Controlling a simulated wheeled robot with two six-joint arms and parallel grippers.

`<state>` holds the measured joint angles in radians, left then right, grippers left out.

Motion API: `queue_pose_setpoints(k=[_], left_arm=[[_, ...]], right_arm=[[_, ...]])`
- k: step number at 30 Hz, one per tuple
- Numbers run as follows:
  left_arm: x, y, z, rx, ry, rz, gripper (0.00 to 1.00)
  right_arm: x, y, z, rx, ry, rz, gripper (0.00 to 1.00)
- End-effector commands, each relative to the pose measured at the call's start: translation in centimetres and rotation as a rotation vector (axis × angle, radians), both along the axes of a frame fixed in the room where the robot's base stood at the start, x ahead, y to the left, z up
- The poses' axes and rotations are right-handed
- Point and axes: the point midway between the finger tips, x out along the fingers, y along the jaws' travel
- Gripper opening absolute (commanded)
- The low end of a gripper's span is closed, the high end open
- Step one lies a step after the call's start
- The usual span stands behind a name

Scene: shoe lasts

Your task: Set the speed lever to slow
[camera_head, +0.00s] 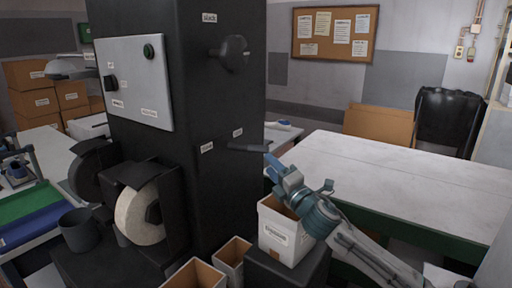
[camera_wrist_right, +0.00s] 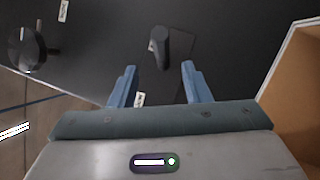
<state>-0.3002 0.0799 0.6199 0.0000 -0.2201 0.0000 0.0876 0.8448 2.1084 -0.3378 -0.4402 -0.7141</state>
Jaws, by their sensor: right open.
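The speed lever (camera_head: 248,148) is a short dark handle on the right-hand face of the black machine column (camera_head: 225,100). It sticks out to the right, between and beside two small white labels, one on the left (camera_head: 207,147) and one higher up (camera_head: 238,132); their words are too small to read. In the right wrist view the lever (camera_wrist_right: 160,45) lies ahead of the fingers, roughly between them. My right gripper (camera_head: 273,167) is open and empty, a little right of and below the lever, apart from it. My left gripper is not seen.
A round black knob (camera_head: 230,53) sits higher on the column. A white box (camera_head: 285,232) stands close below my right gripper. Open brown boxes (camera_head: 233,262) are at the front. A grinding wheel (camera_head: 140,215) is left. A bare pale table (camera_head: 410,180) is at right.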

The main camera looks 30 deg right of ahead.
Motion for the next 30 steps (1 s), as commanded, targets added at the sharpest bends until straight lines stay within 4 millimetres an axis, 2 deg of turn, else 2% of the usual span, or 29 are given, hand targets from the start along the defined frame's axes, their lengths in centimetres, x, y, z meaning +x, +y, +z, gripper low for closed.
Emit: queue_pose_setpoints(k=[3,15,21,30], left_arm=[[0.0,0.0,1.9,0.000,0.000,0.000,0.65],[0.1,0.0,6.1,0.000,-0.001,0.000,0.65],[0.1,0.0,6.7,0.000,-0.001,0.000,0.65],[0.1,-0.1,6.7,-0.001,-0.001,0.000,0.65]], right_arm=[[1.6,0.0,1.1,0.008,-0.002,0.000,0.43],[7.0,0.0,2.4,0.006,0.000,0.002,0.43],[8.3,0.0,2.5,0.003,-0.001,0.002,0.43],[8.5,0.1,2.4,0.001,-0.001,0.003,0.43]])
